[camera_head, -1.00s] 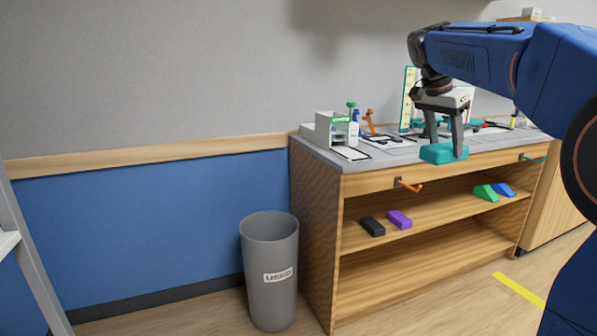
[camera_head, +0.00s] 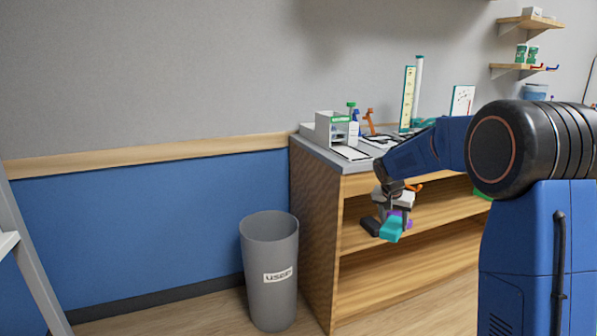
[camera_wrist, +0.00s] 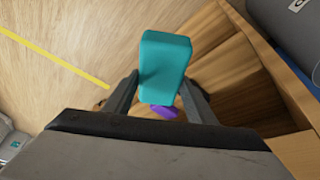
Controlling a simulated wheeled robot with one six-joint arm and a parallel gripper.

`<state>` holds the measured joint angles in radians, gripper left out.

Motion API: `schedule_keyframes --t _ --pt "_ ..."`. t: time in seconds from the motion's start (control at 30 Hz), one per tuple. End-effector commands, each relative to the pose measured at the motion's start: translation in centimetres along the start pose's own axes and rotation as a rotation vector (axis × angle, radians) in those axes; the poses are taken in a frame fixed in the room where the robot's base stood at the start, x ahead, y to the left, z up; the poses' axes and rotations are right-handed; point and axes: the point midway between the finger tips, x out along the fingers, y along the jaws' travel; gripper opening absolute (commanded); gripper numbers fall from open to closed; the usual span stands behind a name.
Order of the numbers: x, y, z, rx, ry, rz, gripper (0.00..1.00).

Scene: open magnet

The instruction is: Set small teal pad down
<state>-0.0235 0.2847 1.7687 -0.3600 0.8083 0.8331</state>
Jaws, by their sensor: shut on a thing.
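The small teal pad (camera_head: 391,229) is held in my gripper (camera_head: 393,215), in front of the cabinet's upper open shelf. In the wrist view the teal pad (camera_wrist: 165,66) sits between the two dark fingers of my gripper (camera_wrist: 158,92), which are shut on it. A purple block (camera_wrist: 164,111) shows partly behind the pad in the wrist view. In the head view the purple block (camera_head: 408,219) and a black block (camera_head: 370,227) on the shelf are partly hidden by my gripper and the pad.
The wooden cabinet (camera_head: 315,215) has a grey top with a white box (camera_head: 331,129) and other items. A grey bin (camera_head: 270,270) marked "USED" stands left of it. My arm covers the cabinet's right side. A yellow floor line (camera_wrist: 52,57) crosses the wrist view.

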Motion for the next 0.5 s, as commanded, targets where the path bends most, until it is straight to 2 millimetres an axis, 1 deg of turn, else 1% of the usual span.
schedule_keyframes --t 0.03,0.1,0.2,0.33,0.4,0.5 --pt "2.6 -0.7 1.3 -0.036 -0.007 -0.013 0.29" --pt "5.7 -1.6 2.9 -0.087 -0.008 -0.039 0.29" --pt "9.6 -2.7 5.2 -0.153 -0.008 -0.075 0.29" --pt "13.1 -3.6 7.8 -0.216 -0.008 -0.114 0.29" --pt "14.4 -3.9 8.8 -0.240 -0.006 -0.130 0.29" --pt "15.4 -4.2 9.6 -0.259 -0.005 -0.143 0.29"
